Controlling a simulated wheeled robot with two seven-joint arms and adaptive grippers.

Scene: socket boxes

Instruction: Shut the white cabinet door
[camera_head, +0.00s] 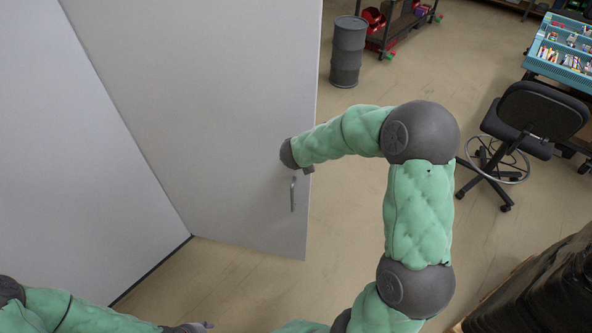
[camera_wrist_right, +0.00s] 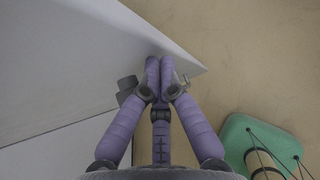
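The white cabinet door (camera_head: 235,110) stands open, swung out from the grey-white cabinet side at the left. Its silver bar handle (camera_head: 293,193) is near the door's free edge. My right arm reaches across to the door, its wrist just above the handle; the fingers are mostly hidden in the head view. In the right wrist view my right gripper (camera_wrist_right: 160,68) has its purple fingers drawn together in front of the white door (camera_wrist_right: 95,45), near its lower corner. I see nothing clearly held; contact is unclear. My left gripper (camera_head: 195,327) is cut off at the bottom edge.
A grey drum (camera_head: 348,50) and a dark shelf trolley (camera_head: 400,25) stand behind the door. A black office chair (camera_head: 530,120) is at the right, and a dark wrapped stack (camera_head: 540,285) at lower right. The floor (camera_head: 350,230) beside the door's free edge is clear.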

